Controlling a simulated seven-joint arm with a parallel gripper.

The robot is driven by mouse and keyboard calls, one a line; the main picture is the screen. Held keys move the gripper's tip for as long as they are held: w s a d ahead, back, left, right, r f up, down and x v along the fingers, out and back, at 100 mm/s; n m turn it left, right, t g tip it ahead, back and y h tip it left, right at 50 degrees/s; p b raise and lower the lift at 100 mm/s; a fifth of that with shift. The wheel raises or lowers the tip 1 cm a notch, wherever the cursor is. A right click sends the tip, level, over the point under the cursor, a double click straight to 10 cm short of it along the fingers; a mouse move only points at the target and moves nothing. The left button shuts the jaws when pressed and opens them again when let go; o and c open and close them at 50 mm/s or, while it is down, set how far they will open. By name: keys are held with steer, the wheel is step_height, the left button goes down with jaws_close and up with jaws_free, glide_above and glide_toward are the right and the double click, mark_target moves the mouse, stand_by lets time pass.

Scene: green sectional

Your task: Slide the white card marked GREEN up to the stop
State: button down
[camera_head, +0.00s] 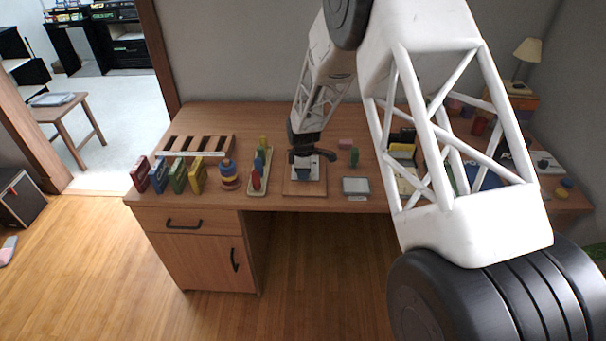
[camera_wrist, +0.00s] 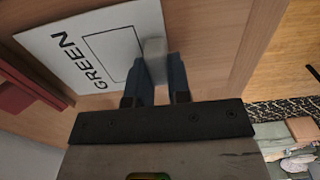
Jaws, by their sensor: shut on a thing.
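The white card marked GREEN (camera_wrist: 75,55) lies flat on a wooden board and fills the upper left of the wrist view. In the head view the card (camera_head: 308,174) shows as a pale patch on the board (camera_head: 304,189), partly hidden by my gripper (camera_head: 312,157). In the wrist view my gripper (camera_wrist: 156,88) is shut on a pale grey upright tab (camera_wrist: 152,60) at the card's edge. Whether the tab is fixed to the card is hard to tell. A dark red bar (camera_wrist: 25,92) lies left of the card, with bare wood between. I cannot tell whether it is the stop.
Left of the board stand a tray with coloured pegs (camera_head: 259,182), a ring stack (camera_head: 229,174) and coloured upright blocks (camera_head: 178,175). A slotted wooden rack (camera_head: 198,143) is behind. A grey-framed pad (camera_head: 356,187) lies to the right. My arm hides much of the desk's right side.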

steer(key=shift+w, duration=1.25)
stand_by(0.3)
steer(key=c, duration=1)
jaws_free()
steer(key=shift+r, duration=0.15)
steer(key=shift+r, duration=3.75)
